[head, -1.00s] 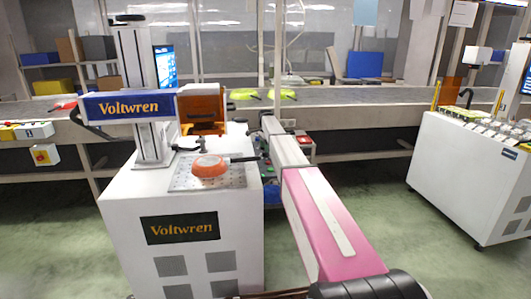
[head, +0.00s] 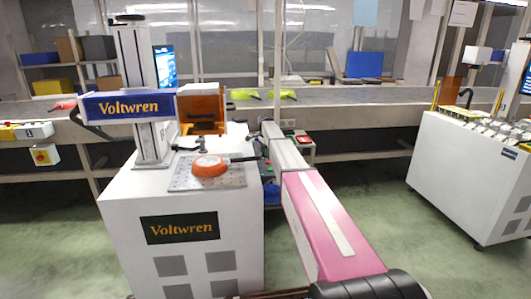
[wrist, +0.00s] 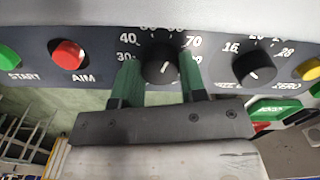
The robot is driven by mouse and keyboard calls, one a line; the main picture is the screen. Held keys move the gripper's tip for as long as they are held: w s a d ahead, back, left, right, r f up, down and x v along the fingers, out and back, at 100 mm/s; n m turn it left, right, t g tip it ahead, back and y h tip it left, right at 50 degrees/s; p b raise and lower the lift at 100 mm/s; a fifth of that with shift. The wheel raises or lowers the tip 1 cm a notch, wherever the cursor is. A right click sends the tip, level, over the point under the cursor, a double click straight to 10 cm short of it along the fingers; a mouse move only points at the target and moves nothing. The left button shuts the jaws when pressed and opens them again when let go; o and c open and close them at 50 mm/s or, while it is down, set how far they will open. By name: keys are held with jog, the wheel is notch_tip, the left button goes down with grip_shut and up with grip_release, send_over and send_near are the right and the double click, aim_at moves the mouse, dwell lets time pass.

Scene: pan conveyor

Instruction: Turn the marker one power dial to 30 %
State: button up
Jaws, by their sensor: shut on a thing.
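The power dial (wrist: 160,66) is a black round knob on a dark control panel, in the upper middle of the wrist view. White numbers around it include 30 and 40 at its left and 70 at its right; the top ones are cut off. A small pale mark shows on the knob's face, but its exact reading is hard to tell. My gripper (wrist: 158,68) has its green fingers on either side of the knob, shut on it. In the head view the marker one machine (head: 180,229) is white with a Voltwren sign; my gripper and the dial cannot be made out there.
A second dial (wrist: 254,68) with 16 and 28 sits right of the power dial. A red AIM button (wrist: 68,54) and a green START button (wrist: 8,57) are at the left. An orange pan (head: 210,166) lies on the machine's plate. The conveyor (head: 350,97) runs behind.

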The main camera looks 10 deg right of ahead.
jog(key=n, duration=1.5)
jog(key=shift+n, duration=0.4)
jog(key=n, duration=0.5)
jog(key=shift+n, duration=0.4)
jog(key=o, duration=0.9)
